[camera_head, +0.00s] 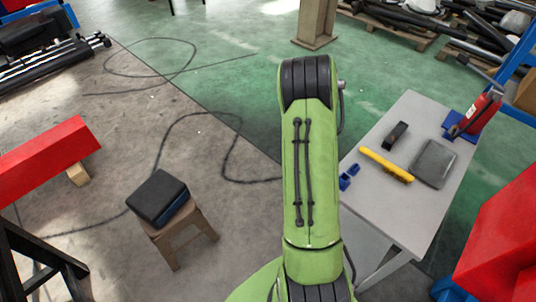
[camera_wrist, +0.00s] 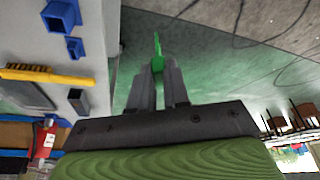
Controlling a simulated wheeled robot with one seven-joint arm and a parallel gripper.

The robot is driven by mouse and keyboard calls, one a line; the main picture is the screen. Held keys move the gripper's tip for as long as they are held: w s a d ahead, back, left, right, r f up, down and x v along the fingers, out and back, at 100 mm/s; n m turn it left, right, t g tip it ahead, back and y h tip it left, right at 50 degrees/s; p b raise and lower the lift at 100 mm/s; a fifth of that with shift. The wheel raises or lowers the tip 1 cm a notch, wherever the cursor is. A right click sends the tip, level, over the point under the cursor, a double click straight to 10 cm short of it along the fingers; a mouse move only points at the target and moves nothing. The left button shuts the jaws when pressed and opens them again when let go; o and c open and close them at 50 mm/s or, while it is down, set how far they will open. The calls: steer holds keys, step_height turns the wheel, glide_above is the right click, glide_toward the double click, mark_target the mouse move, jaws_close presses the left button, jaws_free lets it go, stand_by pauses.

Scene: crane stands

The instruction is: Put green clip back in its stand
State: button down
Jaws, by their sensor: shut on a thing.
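My gripper (camera_wrist: 158,82) is shut on the green clip (camera_wrist: 157,63) in the wrist view. The clip sits between the fingertips and a thin part of it sticks out beyond them. In the head view, my own green arm hides the gripper and clip. A blue stand-like piece with an opening (camera_wrist: 62,14) is on the grey table, left of the gripper and apart from it, with a smaller blue piece (camera_wrist: 75,47) beside it. In the head view the blue pieces (camera_head: 349,176) are at the table's left edge. Which one belongs to the clip, I cannot tell.
The grey table (camera_head: 376,211) also holds a yellow brush (camera_head: 386,164), a black block (camera_head: 395,135), a grey flat tray (camera_head: 434,163) and a red object (camera_head: 477,115) by a blue base. A stool (camera_head: 183,236) with a dark box stands left. Cables cross the floor.

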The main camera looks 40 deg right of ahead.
steer(key=s+d+r+m+g+b, duration=0.1)
steer(key=s+d+m, duration=0.4)
steer(key=s+d, duration=0.7)
steer(key=shift+s+d+r+g+h+b, duration=0.2)
steer(key=shift+d+r+g+h+b, duration=0.3)
steer(key=shift+b, duration=0.4)
steer(key=shift+d+f, duration=0.1)
steer(key=shift+f, duration=0.05)
steer(key=shift+f+b, duration=2.35)
steer(key=shift+f, duration=0.55)
steer(key=shift+f+b, duration=1.3)
steer(key=shift+f, duration=0.25)
steer(key=c, duration=1)
jaws_free()
steer(key=shift+c, duration=0.2)
